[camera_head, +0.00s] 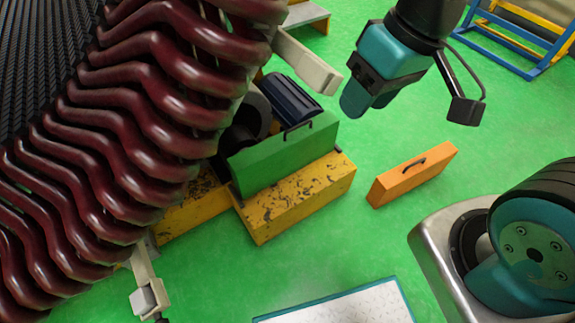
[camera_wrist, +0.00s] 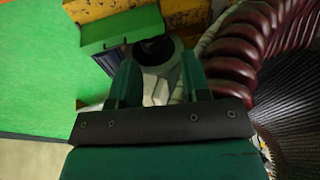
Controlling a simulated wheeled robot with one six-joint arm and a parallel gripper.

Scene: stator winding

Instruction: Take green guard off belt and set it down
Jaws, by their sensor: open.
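The green guard (camera_head: 285,155) is a long box with a dark handle on top. It stands on a yellow, worn base (camera_head: 300,200), in front of a dark blue motor (camera_head: 290,98) and a dark round part (camera_head: 247,118). The belt itself cannot be made out. My gripper (camera_head: 363,103) is above and to the right of the guard in the head view, apart from it. In the wrist view my gripper (camera_wrist: 158,78) has its two teal fingers apart with nothing held, and the green guard (camera_wrist: 120,28) shows beyond them at upper left.
Dark red stator coils (camera_head: 140,110) fill the left, close to the guard. An orange handled box (camera_head: 413,175) lies on the green floor at right. A white, teal-edged panel (camera_head: 345,302) is at the bottom. Floor between them is clear. A blue frame (camera_head: 505,45) stands at upper right.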

